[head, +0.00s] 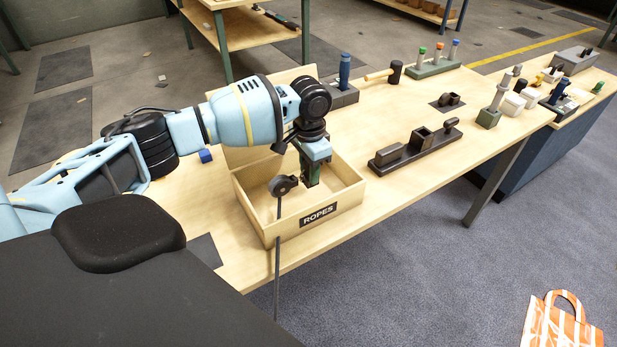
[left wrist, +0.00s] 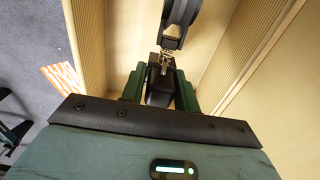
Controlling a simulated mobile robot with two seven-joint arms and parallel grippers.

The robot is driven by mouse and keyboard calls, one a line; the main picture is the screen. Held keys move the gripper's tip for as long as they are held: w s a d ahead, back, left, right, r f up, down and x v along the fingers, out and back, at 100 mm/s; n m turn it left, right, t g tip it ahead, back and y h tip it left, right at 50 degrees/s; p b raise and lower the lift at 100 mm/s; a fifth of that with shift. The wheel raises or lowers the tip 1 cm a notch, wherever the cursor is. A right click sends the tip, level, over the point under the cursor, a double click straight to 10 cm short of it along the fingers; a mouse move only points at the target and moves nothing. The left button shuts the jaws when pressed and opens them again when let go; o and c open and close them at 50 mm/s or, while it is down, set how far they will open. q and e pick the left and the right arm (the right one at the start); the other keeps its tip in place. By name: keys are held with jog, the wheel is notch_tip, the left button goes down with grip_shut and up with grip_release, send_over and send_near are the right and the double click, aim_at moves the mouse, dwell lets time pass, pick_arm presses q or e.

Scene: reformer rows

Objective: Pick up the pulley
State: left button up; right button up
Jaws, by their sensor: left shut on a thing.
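The pulley (head: 284,185) is a dark wheel in a black housing. My left gripper (head: 309,181) points down over the open ROPES box and is shut on the pulley's dark end. In the left wrist view the gripper (left wrist: 160,88) has a dark block between its green fingers. A small metal link joins it to the black pulley body (left wrist: 178,22), which runs out of the top of the picture. In the head view a thin dark grey cord (head: 277,270) hangs below the pulley, in front of the box. My right gripper is not in view.
The wooden ROPES box (head: 350,194) stands at the table's front edge with its lid up. A dark block fixture (head: 415,147) and a mallet (head: 393,71) are on the table to the right. An orange striped bag (head: 560,325) is on the floor.

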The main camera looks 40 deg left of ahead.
pick_arm(q)
notch_tip(320, 180, up, 6)
jog(key=shift+r, duration=0.2)
